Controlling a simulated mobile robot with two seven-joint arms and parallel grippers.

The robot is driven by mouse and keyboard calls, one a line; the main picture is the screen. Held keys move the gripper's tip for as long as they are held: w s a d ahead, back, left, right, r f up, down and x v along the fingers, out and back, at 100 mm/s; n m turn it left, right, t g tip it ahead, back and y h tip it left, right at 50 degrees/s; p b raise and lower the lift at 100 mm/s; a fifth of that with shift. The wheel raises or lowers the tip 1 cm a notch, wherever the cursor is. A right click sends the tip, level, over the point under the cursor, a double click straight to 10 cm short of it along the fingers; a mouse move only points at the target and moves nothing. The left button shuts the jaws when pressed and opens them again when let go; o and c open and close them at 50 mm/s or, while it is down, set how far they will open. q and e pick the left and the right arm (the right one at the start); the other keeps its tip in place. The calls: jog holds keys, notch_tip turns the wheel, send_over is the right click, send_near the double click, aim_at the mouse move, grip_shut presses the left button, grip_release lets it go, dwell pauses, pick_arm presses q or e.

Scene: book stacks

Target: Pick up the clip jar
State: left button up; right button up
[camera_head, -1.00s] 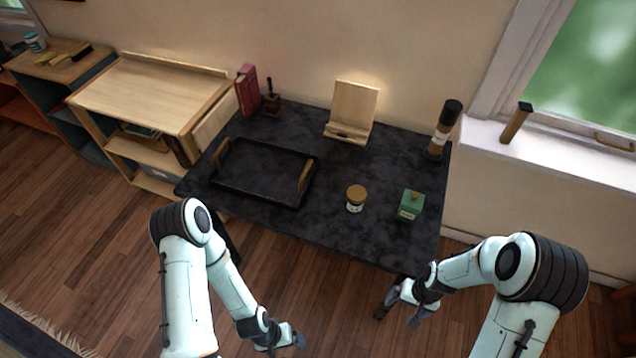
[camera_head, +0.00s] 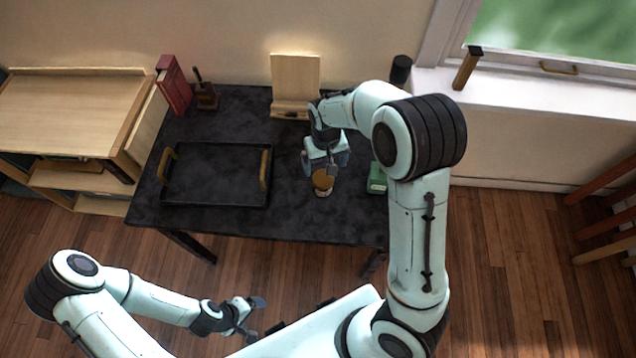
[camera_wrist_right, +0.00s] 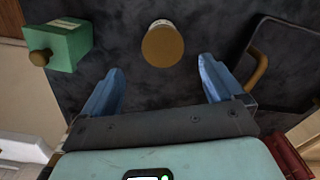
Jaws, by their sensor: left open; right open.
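The clip jar (camera_head: 323,183), a small jar with a round tan lid and a pale label, stands on the black table (camera_head: 290,222) near its front right part. In the right wrist view the jar (camera_wrist_right: 162,45) shows from above, ahead of and between the two blue fingers. My right gripper (camera_head: 326,172) is open and empty, just above and behind the jar in the head view; its fingers (camera_wrist_right: 160,85) do not visibly touch it. My left gripper (camera_head: 250,318) is open and empty, low in front of the table.
A green box with a knob (camera_wrist_right: 68,45) stands beside the jar, partly behind my right arm in the head view (camera_head: 377,178). A black tray (camera_head: 215,203) with tan handles lies left. A wooden stand (camera_head: 295,85), red books (camera_head: 173,85) and a dark cylinder (camera_head: 400,70) stand behind.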

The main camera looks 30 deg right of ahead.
aim_at(323, 178)
notch_tip(323, 178, down, 4)
jog(key=shift+f, duration=0.25)
jog(key=f, duration=0.5)
jog(key=shift+a, duration=0.25)
jog(key=c, duration=1.2)
